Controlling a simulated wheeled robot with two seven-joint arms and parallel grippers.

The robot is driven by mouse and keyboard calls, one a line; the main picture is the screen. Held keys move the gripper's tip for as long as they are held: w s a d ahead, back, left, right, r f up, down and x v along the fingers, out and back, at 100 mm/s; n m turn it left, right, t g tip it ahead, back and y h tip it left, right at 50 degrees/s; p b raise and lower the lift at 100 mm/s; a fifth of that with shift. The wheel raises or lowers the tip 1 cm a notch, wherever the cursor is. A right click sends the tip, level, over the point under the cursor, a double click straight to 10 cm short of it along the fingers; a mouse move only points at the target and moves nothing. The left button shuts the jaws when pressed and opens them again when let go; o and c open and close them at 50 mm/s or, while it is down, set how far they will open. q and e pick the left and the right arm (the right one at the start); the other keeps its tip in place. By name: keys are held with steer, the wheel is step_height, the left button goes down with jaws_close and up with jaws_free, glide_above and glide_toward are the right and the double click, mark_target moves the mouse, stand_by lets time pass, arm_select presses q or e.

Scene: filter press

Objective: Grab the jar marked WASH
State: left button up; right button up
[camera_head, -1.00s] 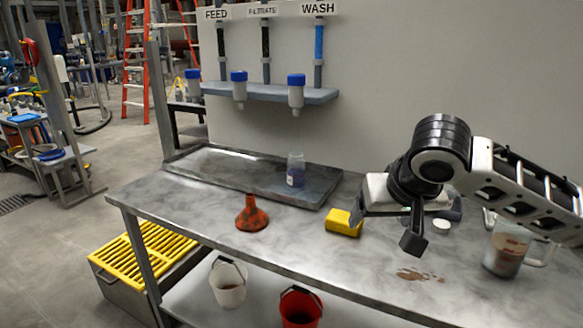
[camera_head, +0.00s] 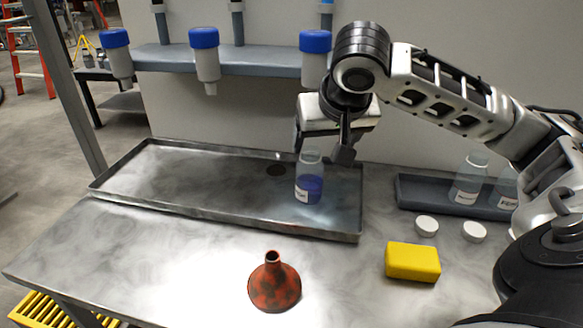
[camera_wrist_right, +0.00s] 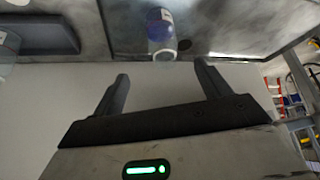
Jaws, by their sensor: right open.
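A clear jar (camera_head: 309,188) with blue liquid and a white label stands upright in the metal tray (camera_head: 215,214); its lettering is too small to read. My right gripper (camera_head: 322,150) is open and empty, above and slightly right of this jar, with its fingers pointing down. In the right wrist view the same jar (camera_wrist_right: 160,28) shows just beyond the gap between the open fingers (camera_wrist_right: 162,72), not between them. Two more labelled clear jars, one whole (camera_head: 468,178) and one partly hidden by my arm (camera_head: 507,190), stand in a dark tray at the right. My left gripper is out of view.
An orange funnel (camera_head: 274,286), a yellow block (camera_head: 412,261) and two white lids (camera_head: 426,226) (camera_head: 474,231) lie on the metal table. Blue-capped bottles (camera_head: 205,58) hang from the grey shelf (camera_head: 262,61) behind. The table's front left is clear.

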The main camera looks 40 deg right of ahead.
mark_target(310, 169)
steer(key=shift+a+b+x, duration=0.1)
steer(key=shift+b+x, duration=0.2)
steer(key=shift+x, duration=3.25)
steer(key=shift+a+b+x, duration=0.15)
steer(key=shift+b+x, duration=0.1)
steer(key=shift+x, duration=3.3)
steer(key=shift+w, duration=0.15)
steer(key=shift+c, duration=0.4)
steer(key=c, duration=1.2)
steer(key=shift+o, duration=0.2)
steer(key=shift+r, duration=0.2)
